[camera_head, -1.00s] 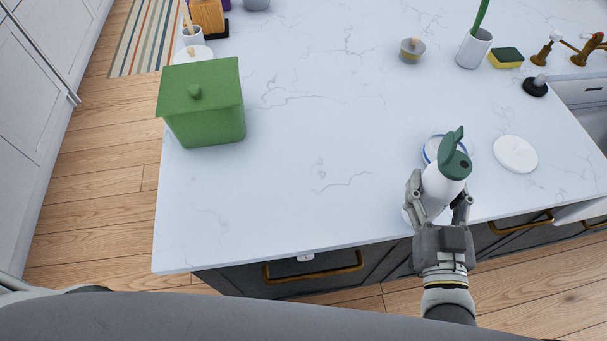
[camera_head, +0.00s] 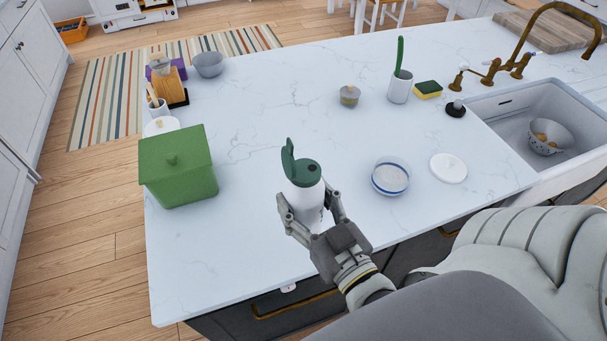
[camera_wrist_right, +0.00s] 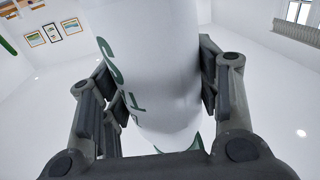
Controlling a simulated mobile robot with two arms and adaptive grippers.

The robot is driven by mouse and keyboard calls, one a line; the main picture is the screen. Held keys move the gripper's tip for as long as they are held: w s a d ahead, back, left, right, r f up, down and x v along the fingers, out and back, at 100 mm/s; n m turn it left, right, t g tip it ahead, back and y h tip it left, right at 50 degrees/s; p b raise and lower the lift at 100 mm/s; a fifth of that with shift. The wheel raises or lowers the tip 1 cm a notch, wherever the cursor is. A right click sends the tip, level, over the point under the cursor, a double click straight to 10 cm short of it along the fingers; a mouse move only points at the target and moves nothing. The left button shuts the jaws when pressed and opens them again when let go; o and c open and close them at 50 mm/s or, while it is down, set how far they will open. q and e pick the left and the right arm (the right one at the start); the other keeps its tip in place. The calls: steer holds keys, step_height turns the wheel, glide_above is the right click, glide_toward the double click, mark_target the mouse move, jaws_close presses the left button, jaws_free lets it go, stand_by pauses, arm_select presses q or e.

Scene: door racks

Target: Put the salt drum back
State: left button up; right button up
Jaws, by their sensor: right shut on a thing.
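The salt drum (camera_head: 305,194) is a white cylinder with a dark green top and a raised green flap. My right gripper (camera_head: 312,208) is shut around its body, one finger on each side. In the right wrist view the drum (camera_wrist_right: 155,65) fills the middle between the fingers, with green lettering on its side. The drum is over the front part of the island counter (camera_head: 235,250); I cannot tell whether its base touches the counter. My left gripper does not show.
A green lidded box (camera_head: 178,175) stands to the left. A blue-rimmed bowl (camera_head: 391,176) and a white round lid (camera_head: 448,168) lie to the right, before the sink (camera_head: 510,105). A small jar (camera_head: 349,96), white cup (camera_head: 399,88) and sponge (camera_head: 428,89) stand farther back. The counter between box and drum is clear.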

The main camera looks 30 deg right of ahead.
steer(key=w+d+f+b, duration=0.6)
steer(key=w+d+f, duration=0.1)
steer(key=w+f, duration=0.4)
steer(key=shift+d+f, duration=0.25)
steer(key=shift+f, duration=0.6)
steer(key=shift+f+b, duration=0.1)
steer(key=shift+b, duration=0.2)
steer(key=o, duration=1.4)
steer(key=shift+s+f, duration=0.1)
steer(key=shift+s+a+r+b, duration=0.15)
steer(key=shift+s+b, duration=0.35)
steer(key=shift+s, duration=1.5)
steer(key=shift+s+a+b, duration=0.2)
steer(key=shift+s+b, duration=0.3)
steer(key=shift+s, duration=1.45)
steer(key=shift+s+a+r+b, duration=0.15)
steer(key=shift+s+b, duration=0.35)
steer(key=shift+s, duration=1.5)
